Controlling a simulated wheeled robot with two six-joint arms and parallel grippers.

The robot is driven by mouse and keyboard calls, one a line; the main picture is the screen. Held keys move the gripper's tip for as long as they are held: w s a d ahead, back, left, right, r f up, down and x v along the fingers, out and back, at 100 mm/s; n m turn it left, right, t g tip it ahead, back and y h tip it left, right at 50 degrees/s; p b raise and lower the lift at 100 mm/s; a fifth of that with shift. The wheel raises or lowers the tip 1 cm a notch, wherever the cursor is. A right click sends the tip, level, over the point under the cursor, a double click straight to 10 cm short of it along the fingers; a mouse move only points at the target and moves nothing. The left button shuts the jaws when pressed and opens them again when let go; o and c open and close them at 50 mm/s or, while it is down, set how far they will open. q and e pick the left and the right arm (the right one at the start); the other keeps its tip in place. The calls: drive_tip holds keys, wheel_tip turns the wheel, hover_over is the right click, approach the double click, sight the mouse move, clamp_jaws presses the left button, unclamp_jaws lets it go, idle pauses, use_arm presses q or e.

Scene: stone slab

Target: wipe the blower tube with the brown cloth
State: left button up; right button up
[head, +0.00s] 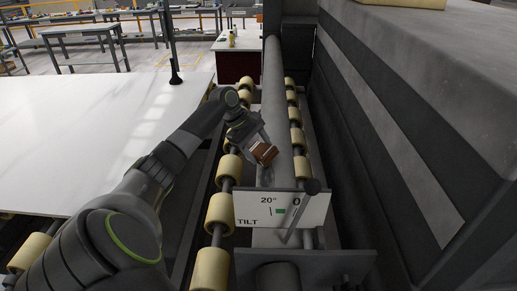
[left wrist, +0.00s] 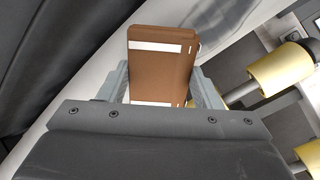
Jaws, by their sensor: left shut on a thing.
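The brown cloth (head: 264,153) is a small folded pad held at the end of my left arm in the head view. In the left wrist view the cloth (left wrist: 160,72) is brown with white bands and sits between the two fingers of my left gripper (left wrist: 163,85), which is shut on it. The blower tube (head: 273,85) is a long grey pipe running away from me between two rows of rollers. My left gripper (head: 262,148) is over the tube; I cannot tell whether the cloth touches it. In the left wrist view the pale tube (left wrist: 85,75) passes behind the cloth. My right gripper is not in view.
Cream rollers (head: 219,207) line both sides of the tube. A white sign reading TILT (head: 282,209) and a lever (head: 311,187) stand at the near end. A dark machine wall (head: 400,120) rises close on the right. A broad white slab (head: 95,130) lies on the left.

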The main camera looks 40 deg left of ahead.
use_arm(q)
drive_tip(key=shift+w+d+f, duration=0.1)
drive_tip(key=shift+d+f, duration=0.05)
drive_tip(key=shift+f, duration=0.1)
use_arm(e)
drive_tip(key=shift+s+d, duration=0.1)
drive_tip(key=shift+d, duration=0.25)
use_arm(q)
drive_tip(key=shift+x, duration=0.8)
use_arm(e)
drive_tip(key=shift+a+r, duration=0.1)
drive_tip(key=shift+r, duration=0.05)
